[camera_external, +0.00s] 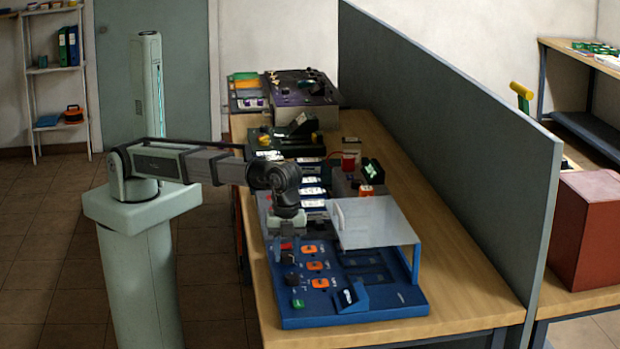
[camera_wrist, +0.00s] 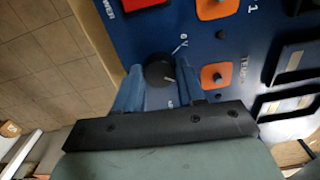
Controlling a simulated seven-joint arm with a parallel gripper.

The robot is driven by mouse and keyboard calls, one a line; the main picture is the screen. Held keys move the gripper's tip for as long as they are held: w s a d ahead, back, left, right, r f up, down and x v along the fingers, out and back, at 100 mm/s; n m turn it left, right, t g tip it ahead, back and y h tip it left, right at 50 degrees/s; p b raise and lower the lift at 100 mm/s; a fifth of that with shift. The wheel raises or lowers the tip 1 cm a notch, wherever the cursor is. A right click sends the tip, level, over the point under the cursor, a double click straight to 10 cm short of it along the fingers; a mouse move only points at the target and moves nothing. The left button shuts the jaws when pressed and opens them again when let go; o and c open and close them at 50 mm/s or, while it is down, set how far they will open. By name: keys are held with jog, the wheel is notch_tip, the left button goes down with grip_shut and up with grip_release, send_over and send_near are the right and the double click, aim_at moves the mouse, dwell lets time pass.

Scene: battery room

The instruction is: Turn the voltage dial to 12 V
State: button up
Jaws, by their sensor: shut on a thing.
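The voltage dial (camera_wrist: 158,68) is a small round black knob with a pale pointer line, on the blue panel (camera_wrist: 150,35). In the wrist view my gripper (camera_wrist: 160,86) has one blue-grey finger on each side of the dial and is shut on it. A small "V" mark shows just above and right of the dial; the other scale marks are too small or hidden. In the external view my gripper (camera_external: 287,226) is low over the panel's far left part, and I cannot make out the dial there.
A red power switch (camera_wrist: 140,4) and orange-plated controls (camera_wrist: 215,75) sit close around the dial. A clear raised cover (camera_external: 375,222) stands right of my gripper. A tall grey divider (camera_external: 450,140) runs along the bench. The bench front right is clear.

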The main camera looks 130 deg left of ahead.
aim_at(287, 255)
dwell(0.3)
jog(key=o, duration=1.1)
jog(key=shift+c, duration=0.2)
notch_tip(287, 255, up, 14)
jog(key=shift+f, duration=0.15)
